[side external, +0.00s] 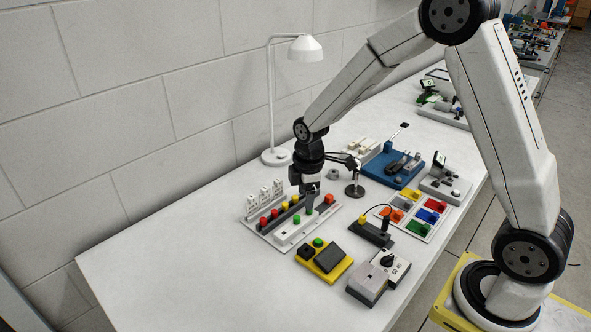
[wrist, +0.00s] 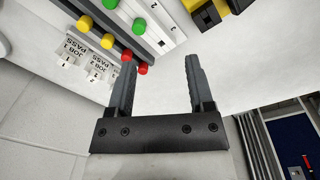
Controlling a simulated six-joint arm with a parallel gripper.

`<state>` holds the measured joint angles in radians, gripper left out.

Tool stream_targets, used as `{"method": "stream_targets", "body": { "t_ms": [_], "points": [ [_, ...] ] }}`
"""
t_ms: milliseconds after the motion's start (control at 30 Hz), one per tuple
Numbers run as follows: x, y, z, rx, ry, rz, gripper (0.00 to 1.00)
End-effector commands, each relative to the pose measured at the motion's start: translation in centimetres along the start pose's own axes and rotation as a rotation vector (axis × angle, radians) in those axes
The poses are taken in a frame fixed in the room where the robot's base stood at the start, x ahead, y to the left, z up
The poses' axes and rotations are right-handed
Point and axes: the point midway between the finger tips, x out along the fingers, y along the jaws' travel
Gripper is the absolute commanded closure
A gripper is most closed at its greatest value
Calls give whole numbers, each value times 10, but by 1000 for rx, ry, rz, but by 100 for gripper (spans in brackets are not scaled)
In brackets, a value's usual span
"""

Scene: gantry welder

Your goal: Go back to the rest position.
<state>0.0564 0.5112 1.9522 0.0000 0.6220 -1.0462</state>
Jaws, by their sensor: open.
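My gripper (side external: 310,200) points down just above the right part of a pale peg board (side external: 262,238) on the white table. The board holds red, yellow and green round pegs, and a green one (side external: 296,219) shows left of the gripper. In the wrist view a red peg (wrist: 141,68) shows close beside the left finger; I cannot tell whether they touch. White tags (wrist: 75,47) reading "JOB" and "PASS" stand along the board.
A yellow box (side external: 324,260) and a grey block (side external: 367,284) stand in front. A stand (side external: 354,190), a blue fixture (side external: 390,170) and a tray of coloured bins (side external: 441,206) lie right. A white lamp (side external: 271,100) rises behind by the wall. The table's left end is clear.

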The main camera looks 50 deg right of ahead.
Motion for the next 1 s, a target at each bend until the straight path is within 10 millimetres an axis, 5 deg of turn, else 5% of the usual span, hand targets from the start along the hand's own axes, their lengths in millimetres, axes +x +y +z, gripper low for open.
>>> {"method": "stream_targets", "body": {
  "t_ms": [600, 1000],
  "points": [
    [-43, -109, 46, 809, 127, 82, 32],
    [-45, -133, 59, 991, 163, 84, 32]
  ]
}}
